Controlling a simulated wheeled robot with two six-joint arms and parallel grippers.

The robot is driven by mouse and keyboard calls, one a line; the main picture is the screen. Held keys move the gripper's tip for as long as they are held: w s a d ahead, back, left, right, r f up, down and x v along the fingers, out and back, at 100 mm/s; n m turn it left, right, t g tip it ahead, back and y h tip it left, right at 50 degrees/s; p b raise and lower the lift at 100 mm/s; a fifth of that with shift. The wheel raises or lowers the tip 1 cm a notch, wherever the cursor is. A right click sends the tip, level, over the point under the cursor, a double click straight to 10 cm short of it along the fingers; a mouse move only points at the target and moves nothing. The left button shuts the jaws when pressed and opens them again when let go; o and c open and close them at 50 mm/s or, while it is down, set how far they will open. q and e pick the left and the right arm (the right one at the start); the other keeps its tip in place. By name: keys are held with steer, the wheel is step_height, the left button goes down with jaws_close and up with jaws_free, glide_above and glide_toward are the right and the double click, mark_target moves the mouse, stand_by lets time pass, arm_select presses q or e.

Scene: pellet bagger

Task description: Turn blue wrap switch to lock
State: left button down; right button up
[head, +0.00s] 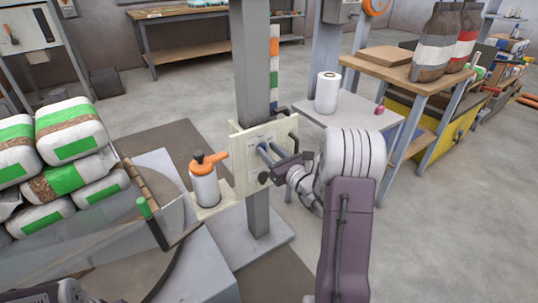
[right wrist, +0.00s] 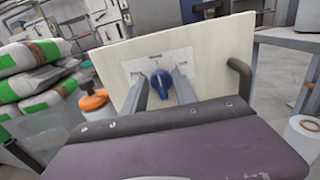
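The blue wrap switch (right wrist: 162,83) is a small rounded knob on a white label plate, fixed to a cream panel (right wrist: 215,42). The panel also shows in the head view (head: 246,152), mounted on a grey post. My right gripper (head: 267,151) points at the panel front. In the right wrist view its two fingers (right wrist: 161,80) stand apart, one on each side of the blue knob, with visible gaps. The knob looks roughly upright. The label's lettering is too small to read, and the gripper largely hides the knob in the head view. My left gripper is out of view.
A black handle (right wrist: 240,78) sticks out at the panel's right edge. A white bottle with an orange top (head: 204,180) stands left of the panel. Bags with green labels (head: 70,130) are stacked at the left. A white roll (head: 327,92) stands on a grey table behind.

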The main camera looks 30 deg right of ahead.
jaws_close()
stand_by(0.3)
steer(key=shift+w+d+f+m+p, duration=0.1)
steer(key=shift+d+m+p, duration=0.05)
steer(key=shift+m+p, duration=1.6)
steer(key=shift+s+d+f+m+p, duration=0.1)
steer(key=shift+d+m+p, duration=0.1)
steer(key=shift+m+p, duration=1.6)
steer(key=shift+w+d+f+m+p, duration=0.15)
steer(key=shift+m+p, duration=1)
steer(key=shift+m, duration=1.2)
jaws_free()
